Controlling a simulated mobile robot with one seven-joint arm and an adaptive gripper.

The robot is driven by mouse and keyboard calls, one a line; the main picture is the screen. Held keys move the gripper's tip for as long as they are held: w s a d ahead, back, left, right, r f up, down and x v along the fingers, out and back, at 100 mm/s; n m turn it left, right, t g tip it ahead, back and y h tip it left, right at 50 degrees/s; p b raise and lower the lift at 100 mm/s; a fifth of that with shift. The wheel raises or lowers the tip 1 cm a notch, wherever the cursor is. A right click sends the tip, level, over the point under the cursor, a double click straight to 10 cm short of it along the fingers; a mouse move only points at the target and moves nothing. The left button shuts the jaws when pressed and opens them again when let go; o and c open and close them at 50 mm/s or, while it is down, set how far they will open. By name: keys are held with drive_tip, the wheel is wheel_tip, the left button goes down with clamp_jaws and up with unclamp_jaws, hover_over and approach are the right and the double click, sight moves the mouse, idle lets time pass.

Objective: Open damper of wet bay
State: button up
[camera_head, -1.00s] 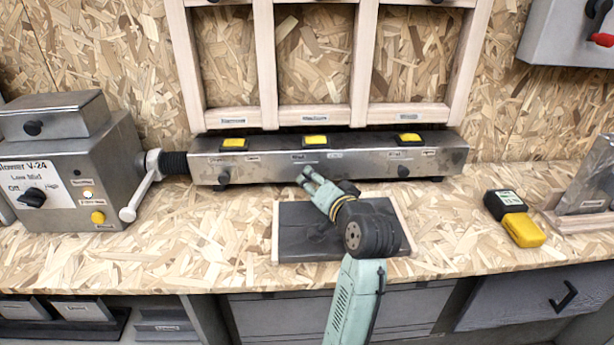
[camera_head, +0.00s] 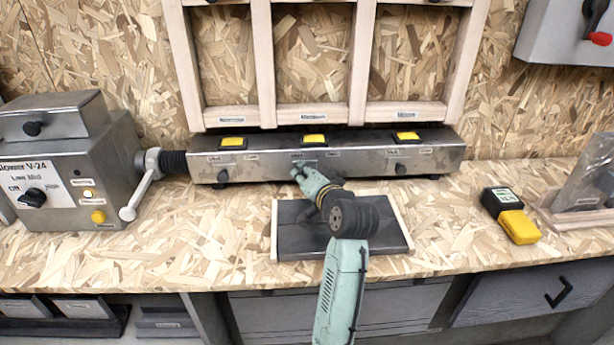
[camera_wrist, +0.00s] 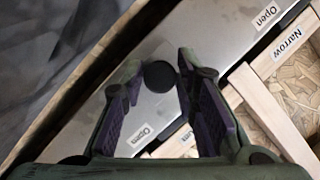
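A long metal duct (camera_head: 340,160) lies along the back of the bench, with three yellow-topped blocks on it and small dark knobs on its front. The left knob (camera_head: 222,176) and right knob (camera_head: 400,168) are clear; my gripper hides the middle one in the head view. My gripper (camera_head: 299,172) is at the duct's middle front. In the wrist view my gripper (camera_wrist: 160,65) is open, its purple-padded fingers on either side of a round black knob (camera_wrist: 158,77). I cannot tell whether they touch it. "Open" labels (camera_wrist: 141,133) show near the knob. I cannot read which bay is wet.
A wooden frame (camera_head: 310,114) with labelled bays stands behind the duct. A blower box (camera_head: 70,165) with a crank is at left. A dark board (camera_head: 300,240) lies under my arm.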

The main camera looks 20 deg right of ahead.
sight(322, 170)
clamp_jaws()
idle(0.3)
drive_tip(key=shift+s+d+p, duration=0.15)
drive_tip(key=shift+s+d, duration=0.1)
drive_tip(key=shift+d, duration=0.6)
drive_tip(key=shift+s+d+p, duration=0.2)
drive_tip(key=shift+s+d, duration=0.05)
drive_tip(key=shift+d, duration=0.65)
drive_tip(key=shift+s+d+p, duration=0.15)
drive_tip(key=shift+s+d, duration=0.1)
drive_tip(key=shift+d, duration=0.6)
drive_tip(key=shift+o, duration=1.3)
unclamp_jaws()
drive_tip(key=shift+d, duration=0.1)
drive_tip(key=shift+o, duration=1.2)
